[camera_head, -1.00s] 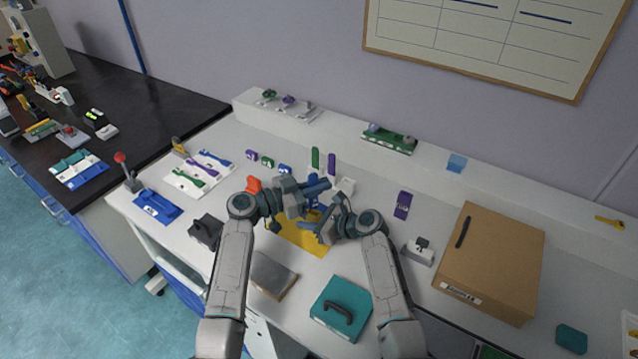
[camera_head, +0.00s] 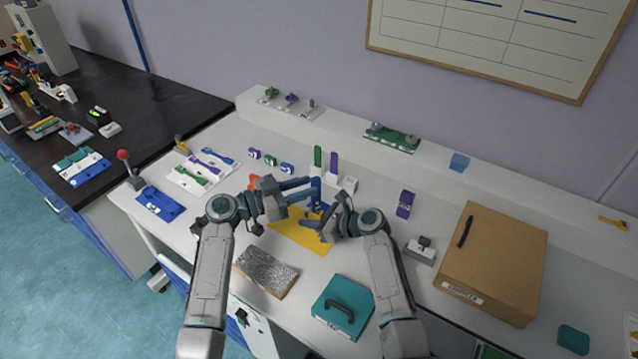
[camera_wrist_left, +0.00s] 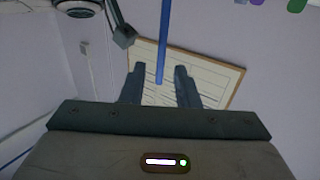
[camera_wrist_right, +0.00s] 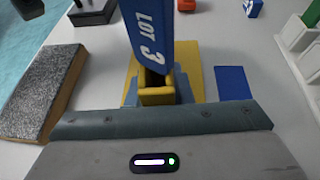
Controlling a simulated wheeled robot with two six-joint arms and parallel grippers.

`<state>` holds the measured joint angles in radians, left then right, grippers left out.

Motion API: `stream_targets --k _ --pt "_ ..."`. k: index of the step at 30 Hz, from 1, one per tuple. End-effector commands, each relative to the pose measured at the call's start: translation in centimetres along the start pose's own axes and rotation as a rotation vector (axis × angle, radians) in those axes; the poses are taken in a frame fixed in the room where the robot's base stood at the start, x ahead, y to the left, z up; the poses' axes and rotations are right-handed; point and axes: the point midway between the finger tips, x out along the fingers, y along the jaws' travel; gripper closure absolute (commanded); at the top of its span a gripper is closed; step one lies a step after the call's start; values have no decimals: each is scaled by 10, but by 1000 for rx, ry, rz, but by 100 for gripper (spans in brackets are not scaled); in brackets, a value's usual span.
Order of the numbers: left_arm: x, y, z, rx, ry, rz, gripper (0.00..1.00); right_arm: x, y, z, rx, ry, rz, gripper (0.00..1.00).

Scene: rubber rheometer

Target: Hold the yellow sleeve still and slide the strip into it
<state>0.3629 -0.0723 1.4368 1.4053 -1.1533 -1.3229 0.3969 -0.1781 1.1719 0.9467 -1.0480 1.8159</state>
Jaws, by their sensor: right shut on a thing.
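The strip (camera_wrist_right: 150,38) is a blue bar marked "LOT 3". It stands roughly upright in the head view (camera_head: 317,192). In the right wrist view its lower end is at the mouth of the yellow sleeve (camera_wrist_right: 157,97); how deep it sits I cannot tell. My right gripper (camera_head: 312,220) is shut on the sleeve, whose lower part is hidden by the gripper. My left gripper (camera_head: 309,189) is at the strip's upper part, its fingers apart. In the left wrist view the strip (camera_wrist_left: 162,50) shows between the fingers with gaps on both sides.
A yellow mat (camera_head: 290,236) lies below the grippers. A speckled slab (camera_head: 266,271), a teal case (camera_head: 342,306) and a brown box (camera_head: 490,262) stand around it. Green and purple upright strips (camera_head: 333,165) stand in holders behind.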

Motion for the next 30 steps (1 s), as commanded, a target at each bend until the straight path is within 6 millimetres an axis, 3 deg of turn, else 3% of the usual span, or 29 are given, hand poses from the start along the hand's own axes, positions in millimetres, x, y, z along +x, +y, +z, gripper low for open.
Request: stream_targets --k 3,10,25,26,30 --pt "-28 0 1 1 -5 -1 72 0 1 -1 1 1 1 100" --pt "-62 0 1 1 -3 0 72 0 1 -1 1 1 1 100" --pt "-70 0 0 0 -1 1 72 0 0 -1 1 1 1 100" --pt "-70 0 0 0 -1 1 68 0 0 -1 1 1 1 100" --pt "-79 2 -4 1 -6 0 67 0 0 -1 1 1 1 100"
